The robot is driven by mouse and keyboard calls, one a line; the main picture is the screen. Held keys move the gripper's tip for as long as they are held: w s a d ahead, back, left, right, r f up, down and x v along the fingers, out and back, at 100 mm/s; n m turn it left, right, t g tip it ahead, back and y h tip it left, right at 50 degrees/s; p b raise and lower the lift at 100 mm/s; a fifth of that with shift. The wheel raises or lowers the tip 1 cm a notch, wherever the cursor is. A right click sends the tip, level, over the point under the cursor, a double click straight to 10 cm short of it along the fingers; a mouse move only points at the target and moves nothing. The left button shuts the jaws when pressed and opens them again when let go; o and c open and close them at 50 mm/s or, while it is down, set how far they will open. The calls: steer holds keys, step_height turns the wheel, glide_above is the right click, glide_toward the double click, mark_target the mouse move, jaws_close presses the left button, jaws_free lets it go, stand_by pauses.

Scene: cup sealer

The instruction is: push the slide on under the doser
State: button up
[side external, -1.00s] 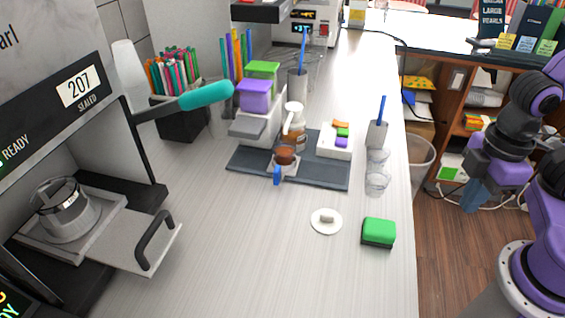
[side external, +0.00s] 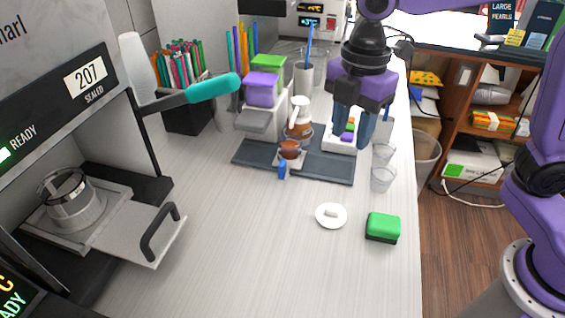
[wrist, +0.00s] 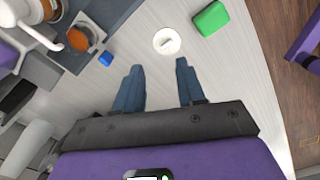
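The doser (side external: 262,105) stands at the back of the dark mat, a grey body under purple and green boxes. In front of it a small pale slide with a blue tab (side external: 282,169) carries a brown round piece (side external: 290,149). The blue tab (wrist: 105,59) and brown piece (wrist: 80,38) also show at the upper left of the wrist view. My gripper (side external: 354,130) is open and empty, above the mat's right side, to the right of the slide. Its fingers (wrist: 157,68) are apart, with only counter between them. The slide's underside is hidden.
A white tray (side external: 345,143) with small coloured blocks is partly behind my fingers. Clear cups (side external: 382,178) stand at the right. A white disc (side external: 331,215) and green sponge (side external: 383,227) lie in front. The sealer's tray (side external: 145,240) is at left; counter between is free.

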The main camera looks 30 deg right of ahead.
mark_target(282, 162)
steer(key=w+a+r+n, duration=0.2)
steer(key=w+a+n, duration=0.4)
steer(key=w, duration=0.6)
step_height(282, 162, down, 17)
steer(key=shift+s+a+r, duration=0.1)
steer(key=shift+a, duration=0.05)
jaws_close()
